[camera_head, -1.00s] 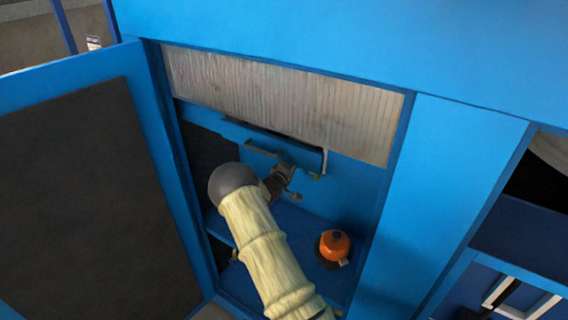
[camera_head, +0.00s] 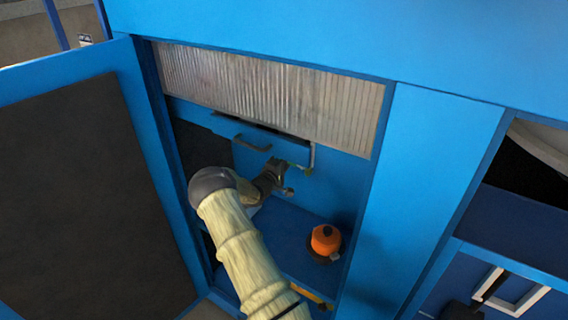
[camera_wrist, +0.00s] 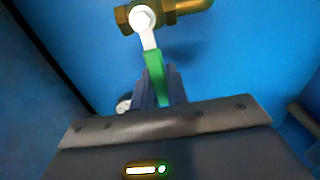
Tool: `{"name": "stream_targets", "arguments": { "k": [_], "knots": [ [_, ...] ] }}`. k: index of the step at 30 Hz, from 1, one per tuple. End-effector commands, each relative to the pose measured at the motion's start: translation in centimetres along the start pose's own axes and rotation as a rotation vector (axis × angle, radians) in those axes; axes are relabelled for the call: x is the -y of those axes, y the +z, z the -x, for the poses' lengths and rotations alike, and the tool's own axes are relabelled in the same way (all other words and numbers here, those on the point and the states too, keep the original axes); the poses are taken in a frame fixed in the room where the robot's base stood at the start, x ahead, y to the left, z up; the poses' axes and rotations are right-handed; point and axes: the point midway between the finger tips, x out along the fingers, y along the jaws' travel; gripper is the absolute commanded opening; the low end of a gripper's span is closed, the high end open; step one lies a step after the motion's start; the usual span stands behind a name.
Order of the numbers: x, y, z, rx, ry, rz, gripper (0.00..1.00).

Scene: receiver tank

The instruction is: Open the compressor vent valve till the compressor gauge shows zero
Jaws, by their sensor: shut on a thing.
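In the wrist view a brass valve (camera_wrist: 182,12) sits at the top on a blue panel. Its white lever with a green sleeve (camera_wrist: 153,63) points down toward me. My gripper (camera_wrist: 156,88) is shut on the green sleeve, with a dark finger on each side. In the head view my gripper (camera_head: 275,180) is inside the open blue cabinet, near the back panel, and my arm hides part of the area. A small round whitish thing (camera_wrist: 123,103), partly hidden behind the fingers, may be a gauge; no reading can be made out.
The cabinet door (camera_head: 85,190) stands open at the left. An orange round thing (camera_head: 326,240) sits on the cabinet shelf to the right of my arm. A grey handle (camera_head: 252,143) is above my gripper. The right cabinet post (camera_head: 425,190) bounds the opening.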

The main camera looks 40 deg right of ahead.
Motion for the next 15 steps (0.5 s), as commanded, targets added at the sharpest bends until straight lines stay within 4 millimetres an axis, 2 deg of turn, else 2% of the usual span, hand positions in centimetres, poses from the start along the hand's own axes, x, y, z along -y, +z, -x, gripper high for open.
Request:
{"name": "stream_targets", "arguments": {
  "k": [1,5,6,9,15],
  "knots": [
    [0.66,0.13,0.18,0.001,-0.012,0.007,0.0],
    [0.68,0.12,0.19,0.001,-0.012,0.008,0.0],
    [0.69,0.12,0.19,0.001,-0.012,0.008,0.21],
    [0.59,0.09,0.18,0.0,-0.01,0.007,0.37],
    [0.31,-0.02,0.14,-0.001,-0.005,0.004,0.37]
  ]
}}
